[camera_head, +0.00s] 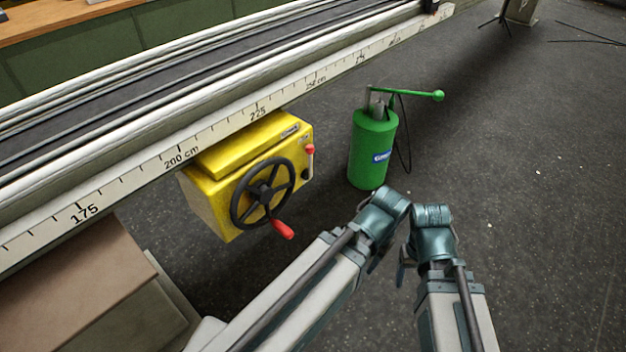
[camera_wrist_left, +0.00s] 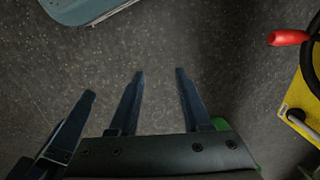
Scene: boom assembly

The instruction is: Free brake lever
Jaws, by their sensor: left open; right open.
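The yellow box (camera_head: 255,140) hangs under the long scaled rail, with a black handwheel (camera_head: 240,208) and red crank handle (camera_head: 283,229) on its front. A small red-tipped lever (camera_head: 310,149), which looks like the brake lever, is at the box's right edge. In the left wrist view, the box (camera_wrist_left: 303,85) and crank handle (camera_wrist_left: 289,38) show at the right edge. My left gripper (camera_wrist_left: 159,73) is open and empty over the floor; the head view mostly hides its fingers. My right gripper (camera_head: 403,270) is open beside it, its fingers partly hidden. Both are apart from the lever.
A green cylinder (camera_head: 368,160) with a green side handle (camera_head: 415,94) and black cable stands right of the box. The rail (camera_head: 220,128) runs diagonally overhead of the box. A brown-topped block (camera_head: 70,290) is at lower left.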

